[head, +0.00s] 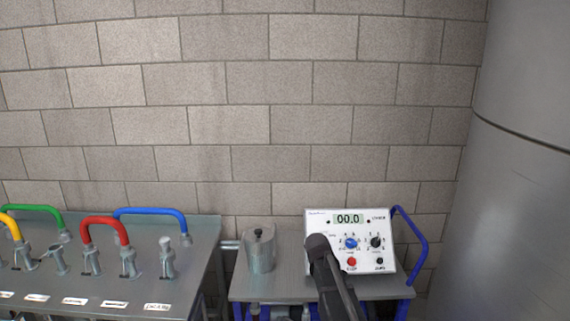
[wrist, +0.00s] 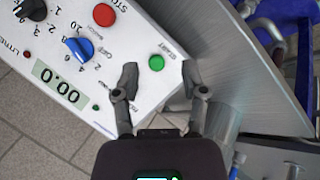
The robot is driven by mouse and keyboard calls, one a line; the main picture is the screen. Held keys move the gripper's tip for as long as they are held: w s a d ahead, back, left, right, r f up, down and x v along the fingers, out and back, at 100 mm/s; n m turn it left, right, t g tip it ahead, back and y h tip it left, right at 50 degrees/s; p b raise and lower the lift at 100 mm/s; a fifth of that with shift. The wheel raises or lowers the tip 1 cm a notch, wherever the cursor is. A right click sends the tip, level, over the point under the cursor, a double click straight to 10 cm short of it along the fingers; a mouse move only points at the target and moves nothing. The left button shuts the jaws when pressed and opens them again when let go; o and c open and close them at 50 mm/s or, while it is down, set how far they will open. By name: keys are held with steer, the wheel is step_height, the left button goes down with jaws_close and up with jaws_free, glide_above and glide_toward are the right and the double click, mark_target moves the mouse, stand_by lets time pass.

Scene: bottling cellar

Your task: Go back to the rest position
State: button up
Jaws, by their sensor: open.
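My gripper (wrist: 159,76) is open and empty in the wrist view, its two fingers apart. It is in front of a white control box (wrist: 125,38), with the green START button (wrist: 156,63) showing between the fingertips. I cannot tell whether the fingers touch the box. In the head view, my gripper (head: 318,245) and dark arm cover the lower left of the box (head: 377,218), so the green button is hidden there. The box's display reads 00.0. A blue knob (head: 351,243), a black knob and a red button show on its face.
The box stands on a metal-topped cart (head: 285,290) with blue handles, beside a lidded metal pot (head: 260,252). At left is a steel bench (head: 195,240) with several taps and coloured hoses. A block wall (head: 240,90) stands behind, a large tank (head: 520,180) at right.

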steer(key=s+d+f+m+g+y, duration=0.1)
steer(key=s+m+g+y, duration=0.1)
steer(key=s, duration=1.3)
steer(key=s+f+m+g+y, duration=0.1)
steer(key=s+m, duration=0.4)
steer(key=s, duration=0.9)
steer(key=f+g, duration=0.1)
steer(key=g, duration=0.1)
steer(key=shift+s+d+f+m+g+y, duration=0.15)
steer(key=shift+s+d+m+g+y, duration=0.15)
steer(key=shift+s+d+g+y, duration=0.1)
